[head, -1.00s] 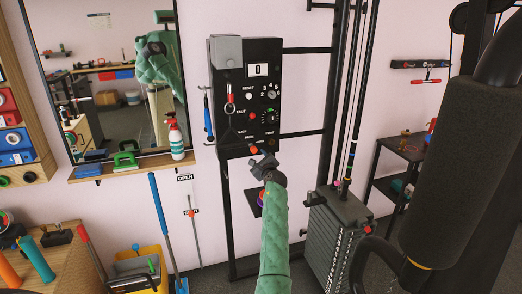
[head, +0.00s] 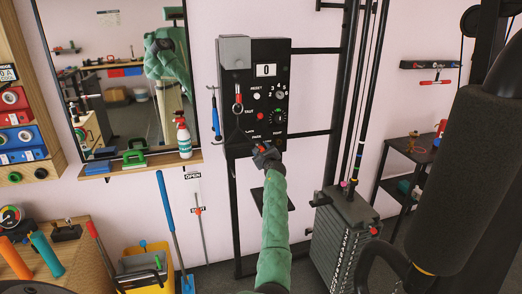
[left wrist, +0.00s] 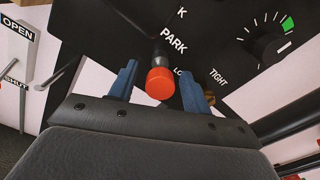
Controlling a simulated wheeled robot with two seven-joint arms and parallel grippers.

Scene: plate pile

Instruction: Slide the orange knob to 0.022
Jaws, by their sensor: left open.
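In the left wrist view an orange-red knob (left wrist: 160,83) on a short dark stem stands out from the black panel (left wrist: 220,30), just below the word PARK. My left gripper (left wrist: 159,88) is open, with one blue finger on each side of the knob and visible gaps between. In the head view my left gripper (head: 266,152) is at the panel's lower edge and covers the knob. Another orange-red knob (head: 197,211) sits on a thin upright rod on the wall, between OPEN and SHUT labels. My right gripper is not in view.
The panel (head: 246,105) also carries a dial (head: 277,118), a red-handled hanging item (head: 238,97) and a display reading 0. A dark rack frame (head: 333,150) and weight stack (head: 343,245) stand to the right. A mirror (head: 120,70) and shelf (head: 130,166) are left.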

